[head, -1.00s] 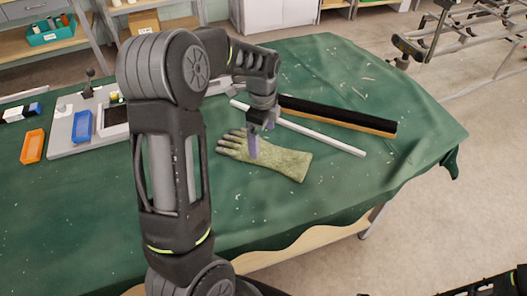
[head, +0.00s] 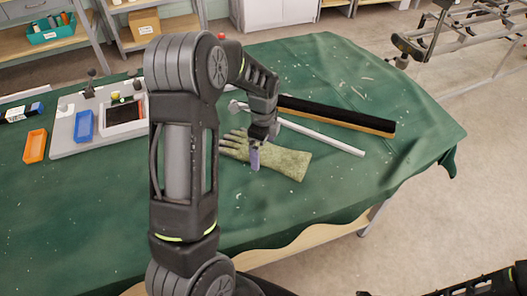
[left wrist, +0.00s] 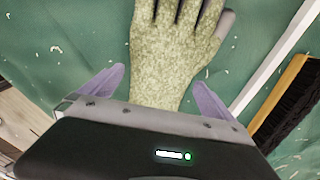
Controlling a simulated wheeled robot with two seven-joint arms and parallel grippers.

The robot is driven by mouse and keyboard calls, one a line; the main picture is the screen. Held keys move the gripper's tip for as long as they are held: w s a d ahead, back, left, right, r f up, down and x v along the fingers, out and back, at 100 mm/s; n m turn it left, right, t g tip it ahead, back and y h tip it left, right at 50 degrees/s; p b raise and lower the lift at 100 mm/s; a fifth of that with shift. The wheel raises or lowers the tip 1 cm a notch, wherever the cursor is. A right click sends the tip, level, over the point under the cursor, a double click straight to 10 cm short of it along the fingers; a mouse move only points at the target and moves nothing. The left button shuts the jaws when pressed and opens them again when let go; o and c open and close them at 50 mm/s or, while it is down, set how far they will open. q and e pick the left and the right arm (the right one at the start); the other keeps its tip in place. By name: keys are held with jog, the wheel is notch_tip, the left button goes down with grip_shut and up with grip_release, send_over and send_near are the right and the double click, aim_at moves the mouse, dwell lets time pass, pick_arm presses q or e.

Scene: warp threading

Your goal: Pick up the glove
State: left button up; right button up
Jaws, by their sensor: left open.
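The glove (head: 285,162) is light green and speckled with grey fingertips. It lies flat on the green cloth, fingers toward the left in the head view. My left gripper (head: 254,158) points down over it, and its fingers partly cover the glove there. In the left wrist view the glove (left wrist: 168,62) runs up from between the two purple fingertips (left wrist: 162,88), which are spread apart on either side of its cuff. The cuff end is hidden behind the gripper body. Whether the fingertips touch the cloth, I cannot tell. My right gripper is not clearly seen.
A white rod (head: 320,137) and a black brush with a wooden edge (head: 340,115) lie behind the glove. An orange tray (head: 35,146), a blue tray (head: 84,126) and a grey board (head: 62,142) are at the left. The green cloth (head: 400,85) is clear at the right.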

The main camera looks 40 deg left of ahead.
pick_arm(q)
jog(key=shift+c, duration=0.4)
jog(key=c, duration=0.9)
